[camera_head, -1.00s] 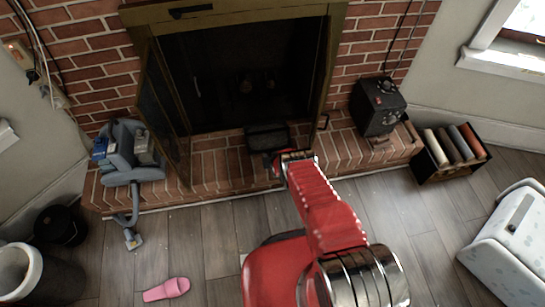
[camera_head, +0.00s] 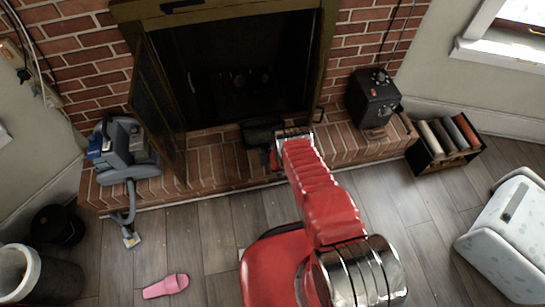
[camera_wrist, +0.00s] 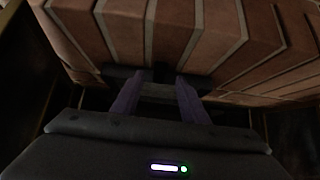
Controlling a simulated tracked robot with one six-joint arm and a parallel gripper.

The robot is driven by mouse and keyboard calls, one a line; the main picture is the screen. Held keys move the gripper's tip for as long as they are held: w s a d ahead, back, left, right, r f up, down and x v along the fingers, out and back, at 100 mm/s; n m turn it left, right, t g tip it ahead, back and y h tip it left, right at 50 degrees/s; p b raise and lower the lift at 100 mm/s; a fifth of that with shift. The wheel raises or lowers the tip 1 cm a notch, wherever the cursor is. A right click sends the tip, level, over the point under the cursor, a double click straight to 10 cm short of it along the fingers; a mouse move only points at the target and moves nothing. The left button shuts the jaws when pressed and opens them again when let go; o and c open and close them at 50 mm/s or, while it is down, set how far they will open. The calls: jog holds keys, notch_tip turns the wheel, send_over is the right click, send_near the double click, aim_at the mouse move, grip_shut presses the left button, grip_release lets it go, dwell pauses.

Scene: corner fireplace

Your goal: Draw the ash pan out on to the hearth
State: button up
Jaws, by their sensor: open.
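The ash pan (camera_head: 261,131) is a black, low tray at the front of the dark firebox (camera_head: 240,70), on the brick hearth (camera_head: 215,168). My gripper (camera_head: 291,137) is low over the hearth at the pan's right front, and my arm hides part of the view there. In the wrist view my gripper (camera_wrist: 164,77) shows two purple fingers, apart. A dark bar runs across behind the fingertips, with a paler strip between the fingers; I cannot tell if this is part of the pan, or whether the fingers touch it.
A glazed door (camera_head: 155,105) stands open at the firebox's left. A grey vacuum cleaner (camera_head: 128,150) sits on the left of the hearth, and a black box heater (camera_head: 373,98) on the right. A pink slipper (camera_head: 165,287) lies on the floor. The floorboards before the hearth are mostly clear.

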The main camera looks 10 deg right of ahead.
jog(key=v, duration=1)
dwell(0.4)
jog(key=shift+s, duration=0.2)
dwell(0.3)
jog(key=s+f+g, duration=0.3)
jog(key=s+g, duration=0.3)
jog(key=s, duration=0.6)
jog(key=s+r+g, duration=0.2)
jog(key=s+r, duration=0.1)
jog(key=r, duration=1.6)
jog(key=s+r+g, duration=0.2)
jog(key=r, duration=1.7)
jog(key=s+r+t, duration=0.2)
jog(key=s+r, duration=0.3)
jog(key=r, duration=0.7)
jog(key=s+r+t, duration=0.2)
jog(key=s+r, duration=0.4)
jog(key=r, duration=0.5)
jog(key=s+r+t, duration=0.2)
jog(key=s+r, duration=0.4)
jog(key=r, duration=0.6)
jog(key=shift+r+t, duration=0.3)
jog(key=shift+s, duration=0.1)
